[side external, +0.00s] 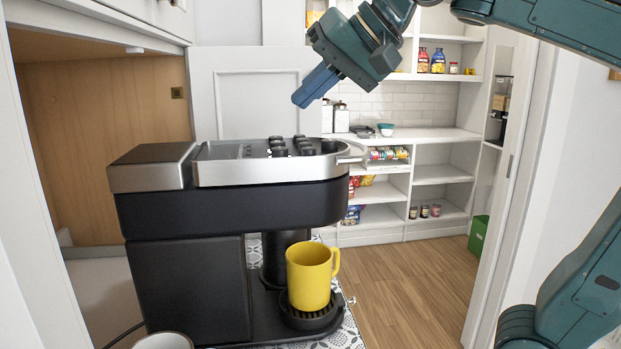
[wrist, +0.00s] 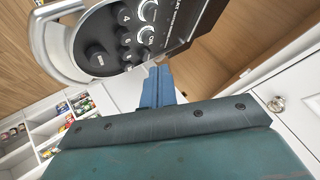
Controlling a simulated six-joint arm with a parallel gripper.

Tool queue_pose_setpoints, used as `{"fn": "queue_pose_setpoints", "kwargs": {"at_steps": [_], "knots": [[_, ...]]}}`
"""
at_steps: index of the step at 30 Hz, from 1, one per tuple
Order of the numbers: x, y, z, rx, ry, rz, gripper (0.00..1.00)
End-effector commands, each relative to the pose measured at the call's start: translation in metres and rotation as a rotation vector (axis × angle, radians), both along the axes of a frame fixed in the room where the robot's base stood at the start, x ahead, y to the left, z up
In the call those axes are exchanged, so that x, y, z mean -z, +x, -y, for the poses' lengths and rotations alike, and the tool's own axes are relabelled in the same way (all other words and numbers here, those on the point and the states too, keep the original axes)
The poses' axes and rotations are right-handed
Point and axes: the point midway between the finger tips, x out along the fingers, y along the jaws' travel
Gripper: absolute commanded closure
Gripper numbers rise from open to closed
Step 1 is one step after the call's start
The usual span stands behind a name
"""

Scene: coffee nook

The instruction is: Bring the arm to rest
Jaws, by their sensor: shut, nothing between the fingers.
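My gripper (side external: 304,99) is in the air above the right part of the coffee machine (side external: 232,206) in the side view, its blue fingers together and empty, pointing down and left. In the wrist view the shut fingers (wrist: 159,70) show in front of the machine's knob panel (wrist: 128,35); they look apart from it. A yellow mug (side external: 309,277) stands upright on the machine's round drip tray (side external: 311,318), under the spout area.
The rim of a light cup (side external: 163,341) shows at the bottom edge. An open wooden cabinet (side external: 100,130) is at the left. White pantry shelves (side external: 440,175) with jars and packets stand behind. A green bin (side external: 478,237) is on the floor. The air right of the machine is clear.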

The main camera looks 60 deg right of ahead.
Motion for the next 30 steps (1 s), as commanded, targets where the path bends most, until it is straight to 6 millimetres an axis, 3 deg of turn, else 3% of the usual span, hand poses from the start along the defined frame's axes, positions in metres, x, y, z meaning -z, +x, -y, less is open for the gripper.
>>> {"fn": "queue_pose_setpoints", "kwargs": {"at_steps": [6, 16, 26, 30], "knots": [[0.025, -0.021, 0.059, 0.16, -0.079, 0.049, 1.0], [0.054, -0.055, 0.118, 0.321, -0.2, 0.065, 1.0], [0.117, -0.082, 0.092, 0.105, -0.308, -0.064, 1.0], [0.157, -0.104, 0.076, -0.045, -0.369, -0.144, 1.0]]}}
